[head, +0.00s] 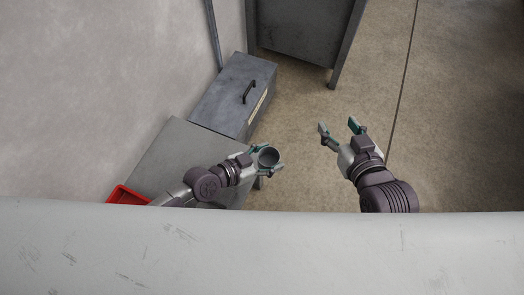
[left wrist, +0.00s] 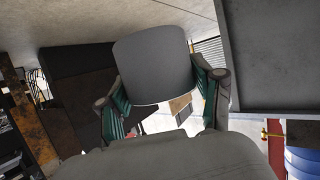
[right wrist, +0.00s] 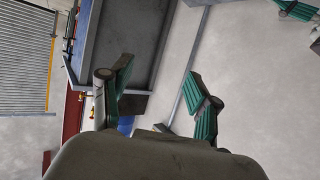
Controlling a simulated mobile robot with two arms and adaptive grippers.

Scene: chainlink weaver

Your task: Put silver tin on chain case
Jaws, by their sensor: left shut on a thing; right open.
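The silver tin (head: 268,157) is a small grey round can, held up near the right edge of a grey table. My left gripper (head: 270,160) is shut on it, with one finger on each side. In the left wrist view the tin (left wrist: 153,65) fills the space between the green-padded fingers. The chain case appears to be the grey metal box (head: 215,95) with a black handle on its lid, up and left of the tin. Its lid is closed and bare apart from the handle. My right gripper (head: 338,126) is open and empty above the floor.
The grey table top (head: 175,150) lies below the case, beside the left wall. A red bin (head: 126,196) is at its lower left. A dark metal cabinet or bench (head: 305,35) stands at the top. A pale surface (head: 260,250) crosses the bottom. Floor at right is clear.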

